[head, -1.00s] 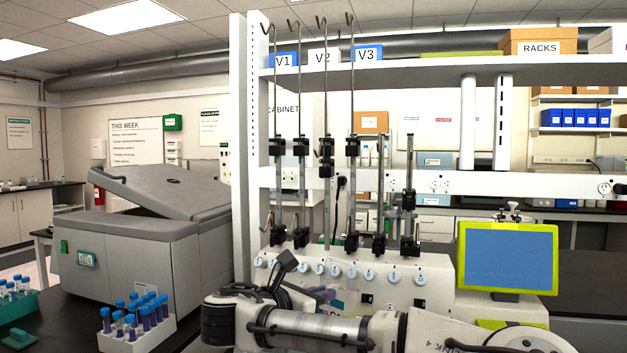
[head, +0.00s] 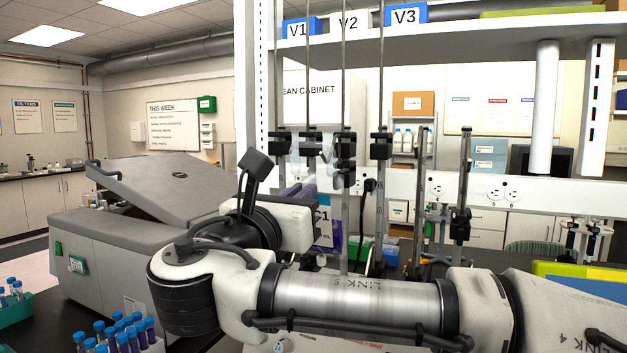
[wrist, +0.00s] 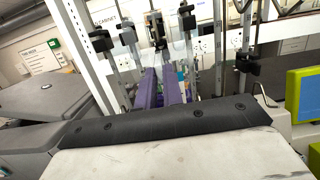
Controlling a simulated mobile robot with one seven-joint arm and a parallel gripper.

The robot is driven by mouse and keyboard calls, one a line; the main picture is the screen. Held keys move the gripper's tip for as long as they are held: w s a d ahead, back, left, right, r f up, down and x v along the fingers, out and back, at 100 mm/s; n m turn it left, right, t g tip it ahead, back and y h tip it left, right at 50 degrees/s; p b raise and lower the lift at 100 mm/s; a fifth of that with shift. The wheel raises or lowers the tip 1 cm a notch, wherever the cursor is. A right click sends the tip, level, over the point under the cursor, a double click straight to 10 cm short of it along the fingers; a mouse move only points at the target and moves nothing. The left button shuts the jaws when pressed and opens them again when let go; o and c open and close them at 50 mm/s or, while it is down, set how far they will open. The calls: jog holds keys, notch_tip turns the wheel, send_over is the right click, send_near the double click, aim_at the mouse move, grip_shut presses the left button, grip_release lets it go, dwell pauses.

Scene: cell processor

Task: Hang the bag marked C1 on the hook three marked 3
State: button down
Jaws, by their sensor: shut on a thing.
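In the wrist view my gripper (wrist: 160,76) has two purple fingers pointing toward the poles, shut on the bag, of which only a small coloured part (wrist: 182,75) shows. Several upright poles (head: 345,100) with black clamps stand behind the bag. Their hook tops are out of the head view, and I cannot read which is marked 3.
A shelf (head: 450,45) with signs V1, V2 and V3 runs above. A grey centrifuge-like machine (head: 100,245) with its lid raised stands left, with blue-capped tubes (head: 125,335) in front. A green-framed screen (wrist: 303,95) is at right in the wrist view.

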aim_at(322, 196)
jog(key=shift+w+r, duration=0.1)
jog(key=shift+r, duration=0.25)
jog(key=shift+w+d+f+p, duration=0.15)
jog(key=shift+w+d, duration=0.2)
jog(key=shift+w, duration=0.55)
jog(key=shift+w+d+p, duration=0.1)
jog(key=shift+w+d, duration=0.3)
jog(key=shift+w, duration=0.5)
jog(key=shift+w+d+f+p, duration=0.15)
jog(key=shift+w+d, duration=0.2)
jog(key=shift+w, duration=0.55)
jog(key=shift+w+d+f, duration=0.15)
jog(key=shift+w, duration=0.2)
jog(key=shift+w+d+f, duration=0.1)
jog(key=shift+w, duration=0.25)
jog(key=shift+w+d+f+b, duration=0.2)
jog(key=shift+w+f+b, duration=0.3)
jog(key=shift+f+b, duration=0.25)
jog(key=shift+d, duration=0.1)
